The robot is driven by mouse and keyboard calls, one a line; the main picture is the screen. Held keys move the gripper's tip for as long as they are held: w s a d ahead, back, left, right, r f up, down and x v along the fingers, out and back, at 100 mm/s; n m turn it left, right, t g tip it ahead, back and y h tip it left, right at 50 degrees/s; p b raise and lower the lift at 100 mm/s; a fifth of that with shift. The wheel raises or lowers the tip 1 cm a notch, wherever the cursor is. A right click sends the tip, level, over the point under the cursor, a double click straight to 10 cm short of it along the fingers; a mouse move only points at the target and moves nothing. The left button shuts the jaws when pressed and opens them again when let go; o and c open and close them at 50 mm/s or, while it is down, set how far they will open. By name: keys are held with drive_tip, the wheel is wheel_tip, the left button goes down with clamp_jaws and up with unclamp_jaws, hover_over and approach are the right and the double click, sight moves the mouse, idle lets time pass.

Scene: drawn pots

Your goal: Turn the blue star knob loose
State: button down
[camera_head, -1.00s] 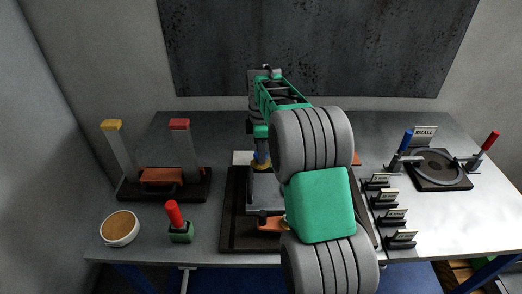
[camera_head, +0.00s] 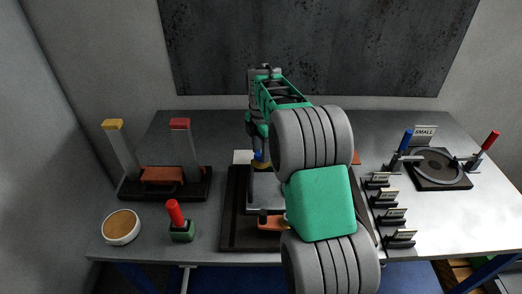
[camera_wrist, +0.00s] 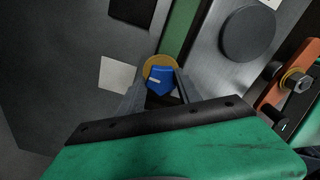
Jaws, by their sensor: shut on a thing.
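The blue star knob (camera_wrist: 160,80) shows in the wrist view with a white mark on its face and a yellow-brass ring (camera_wrist: 158,62) behind it. My gripper (camera_wrist: 158,90) has its two grey fingers on either side of the knob and is shut on it. The fingers hide part of the knob's sides. In the head view, a small bit of blue and yellow shows below my gripper (camera_head: 260,148), at the back of the dark fixture (camera_head: 235,210). My arm covers much of this fixture.
A two-post stand (camera_head: 150,195), a red-handled tool (camera_head: 178,220) and a round bowl (camera_head: 121,228) stand at the left. Several small labelled holders (camera_head: 390,216) line the right of the fixture. A round plate with clamps (camera_head: 437,168) is at far right.

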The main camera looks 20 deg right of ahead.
drive_tip(key=shift+r, duration=0.1)
drive_tip(key=c, duration=0.8)
unclamp_jaws()
drive_tip(key=shift+c, duration=0.2)
wheel_tip(320, 180, up, 8)
drive_tip(key=shift+f+b, duration=0.15)
drive_tip(key=shift+b, duration=0.4)
